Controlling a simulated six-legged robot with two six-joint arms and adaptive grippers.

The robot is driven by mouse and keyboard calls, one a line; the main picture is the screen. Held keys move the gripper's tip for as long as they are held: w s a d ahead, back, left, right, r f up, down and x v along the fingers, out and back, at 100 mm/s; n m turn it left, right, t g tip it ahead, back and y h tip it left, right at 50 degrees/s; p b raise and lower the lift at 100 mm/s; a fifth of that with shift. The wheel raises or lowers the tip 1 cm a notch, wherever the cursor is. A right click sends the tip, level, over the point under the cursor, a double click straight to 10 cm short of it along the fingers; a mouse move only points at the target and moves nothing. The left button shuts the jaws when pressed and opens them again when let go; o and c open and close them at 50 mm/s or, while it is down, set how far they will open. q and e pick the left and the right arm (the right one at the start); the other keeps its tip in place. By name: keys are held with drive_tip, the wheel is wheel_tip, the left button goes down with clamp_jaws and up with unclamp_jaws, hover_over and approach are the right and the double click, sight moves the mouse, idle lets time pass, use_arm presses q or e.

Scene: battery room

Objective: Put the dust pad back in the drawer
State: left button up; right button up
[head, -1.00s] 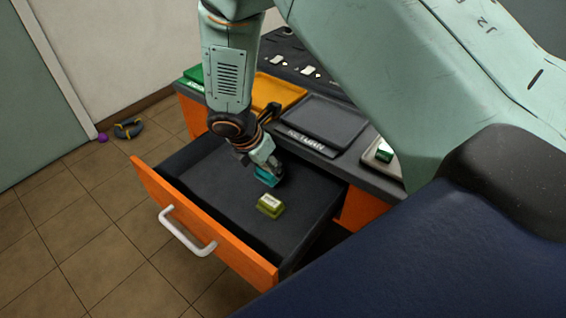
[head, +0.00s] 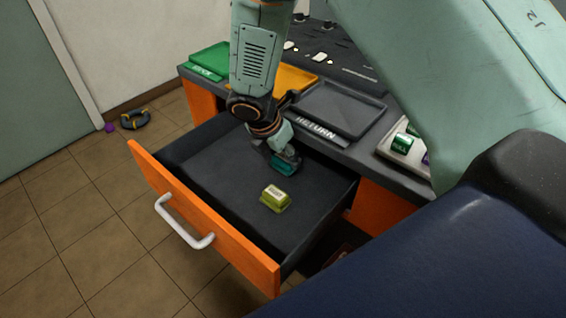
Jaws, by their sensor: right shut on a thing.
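The orange-fronted drawer (head: 203,222) is pulled open, with a dark, mostly bare floor. My right gripper (head: 284,157) points down inside the drawer area, near its back right side. It is shut on a small teal block (head: 286,166), which looks like the dust pad. The block is low over the drawer floor; I cannot tell whether it touches it. The fingertips are partly hidden. A yellow-green block (head: 275,198) with a pale label sits on the drawer floor, nearer the front than the teal block and apart from it. My left gripper is not in view.
Above the drawer, the counter holds a green tray (head: 207,60), an orange tray (head: 294,79), a dark tray marked RETURN (head: 345,108) and a pale tray (head: 389,154) with a green item (head: 402,143). A white handle (head: 183,225) sticks out in front.

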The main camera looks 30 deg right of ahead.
drive_tip(key=shift+f, duration=0.4)
drive_tip(key=shift+w, duration=0.1)
drive_tip(key=shift+f+b, duration=0.4)
drive_tip(key=shift+f, duration=0.05)
